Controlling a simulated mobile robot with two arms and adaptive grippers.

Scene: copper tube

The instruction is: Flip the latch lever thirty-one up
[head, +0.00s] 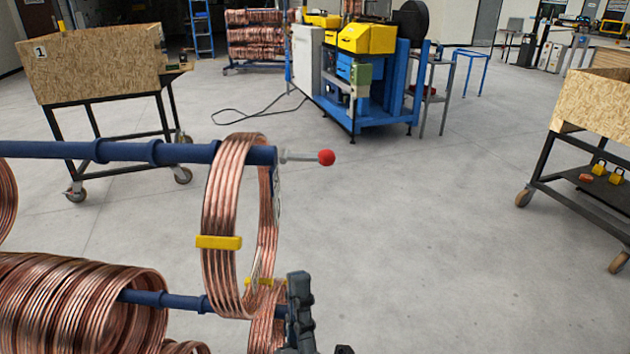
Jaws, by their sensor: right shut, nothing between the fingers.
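A latch lever with a red knob (326,157) sticks out roughly level to the right from the end of the upper blue bar (130,151). No number thirty-one can be read on it. A copper tube coil (228,215) with yellow clips hangs on that bar close to its end. My right gripper (302,310) is at the bottom edge, below the red knob and apart from it, shut and empty. It is beside the end of the lower blue bar (170,300) and covers that end, so any lever there is hidden. My left gripper is out of view.
More copper coils (60,300) hang on the lower bar at the left. A wooden cart (90,68) marked 1 stands behind, another wooden cart (592,105) at the right. A blue and yellow machine (365,75) stands at the back. The middle floor is clear.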

